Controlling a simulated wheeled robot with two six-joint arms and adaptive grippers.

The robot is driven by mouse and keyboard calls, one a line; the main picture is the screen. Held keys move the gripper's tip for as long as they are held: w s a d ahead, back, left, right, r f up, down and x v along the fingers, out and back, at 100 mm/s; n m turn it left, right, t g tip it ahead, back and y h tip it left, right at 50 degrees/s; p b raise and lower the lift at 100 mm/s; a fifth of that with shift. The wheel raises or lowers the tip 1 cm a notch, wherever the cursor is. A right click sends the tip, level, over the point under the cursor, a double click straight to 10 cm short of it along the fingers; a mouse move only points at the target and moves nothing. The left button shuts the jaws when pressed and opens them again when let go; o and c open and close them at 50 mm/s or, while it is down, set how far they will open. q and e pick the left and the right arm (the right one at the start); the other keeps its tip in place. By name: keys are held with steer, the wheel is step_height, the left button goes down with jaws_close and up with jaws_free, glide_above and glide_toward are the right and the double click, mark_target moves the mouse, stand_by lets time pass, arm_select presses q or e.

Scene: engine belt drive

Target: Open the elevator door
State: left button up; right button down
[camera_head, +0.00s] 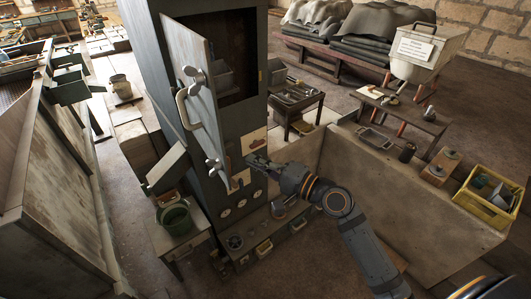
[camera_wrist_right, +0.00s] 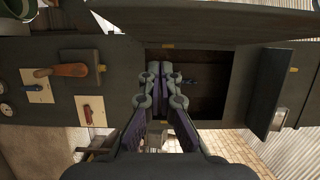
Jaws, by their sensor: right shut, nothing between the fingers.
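The elevator is a tall dark metal cabinet (camera_head: 247,118). Its grey door (camera_head: 202,112) stands swung outward at the left, with a pale handle (camera_head: 182,108) and two wing-shaped latches. The dark opening (camera_head: 235,60) shows beside the door. My right gripper (camera_head: 250,160) is shut and empty in front of the cabinet, below the opening and right of the door's lower end. In the right wrist view, the closed fingers (camera_wrist_right: 164,75) lie in front of the dark opening (camera_wrist_right: 205,83). I cannot tell whether they touch anything. My left gripper is not in view.
A lever with a wooden handle (camera_wrist_right: 66,70) and round dials (camera_head: 225,212) sit on the cabinet front.

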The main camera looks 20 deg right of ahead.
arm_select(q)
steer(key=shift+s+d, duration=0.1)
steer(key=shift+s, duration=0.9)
arm_select(e)
steer(key=a, duration=0.1)
steer(key=s+a, duration=0.1)
steer(key=a, duration=0.1)
steer(key=shift+s+r, duration=0.1)
steer(key=shift+s, duration=0.2)
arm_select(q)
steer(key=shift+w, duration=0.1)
